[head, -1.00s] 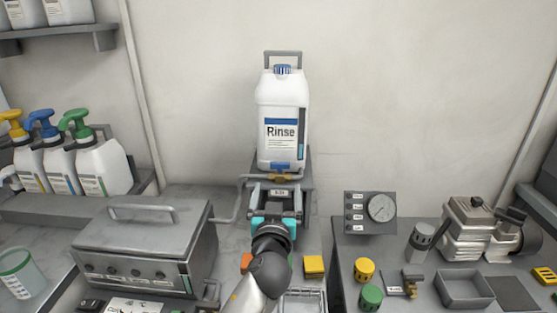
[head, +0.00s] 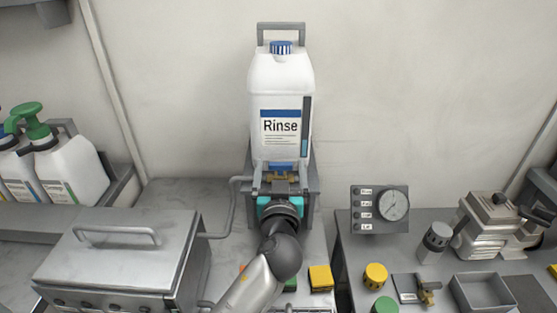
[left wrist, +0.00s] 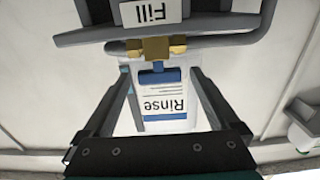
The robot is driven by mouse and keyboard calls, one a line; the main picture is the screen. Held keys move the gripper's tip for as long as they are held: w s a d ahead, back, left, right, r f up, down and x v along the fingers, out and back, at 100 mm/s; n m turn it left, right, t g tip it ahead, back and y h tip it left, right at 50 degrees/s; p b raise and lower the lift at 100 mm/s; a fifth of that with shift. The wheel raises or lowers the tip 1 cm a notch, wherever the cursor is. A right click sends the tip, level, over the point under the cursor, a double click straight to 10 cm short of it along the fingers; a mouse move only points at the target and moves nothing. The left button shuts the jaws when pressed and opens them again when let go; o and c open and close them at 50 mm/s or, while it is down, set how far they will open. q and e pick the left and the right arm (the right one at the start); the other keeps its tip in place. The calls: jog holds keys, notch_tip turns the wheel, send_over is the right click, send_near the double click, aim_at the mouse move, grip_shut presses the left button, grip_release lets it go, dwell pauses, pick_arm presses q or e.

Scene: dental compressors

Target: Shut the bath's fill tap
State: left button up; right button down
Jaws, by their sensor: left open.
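The fill tap (head: 275,178) is a small brass valve below the white Rinse canister (head: 281,95), with a pipe running left to the lidded grey bath (head: 120,255). In the left wrist view the brass tap (left wrist: 155,48) appears upside down under a "Fill" label (left wrist: 152,13), with a blue part beside it. My left gripper (head: 278,192) is just in front of the tap and partly hides it. In the left wrist view its two fingers (left wrist: 158,85) are apart and empty, pointing at the tap. Contact cannot be told. My right gripper is not in view.
The grey stand (head: 312,185) holds the canister. A gauge panel (head: 379,209), yellow and green knobs, an open tray (head: 487,292) and a metal pump (head: 490,225) are on the right bench. Pump bottles (head: 65,165) stand on the left shelf. A yellow block (head: 320,278) lies near my arm.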

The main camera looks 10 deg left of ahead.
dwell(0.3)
pick_arm(q)
jog(key=c, duration=1.4)
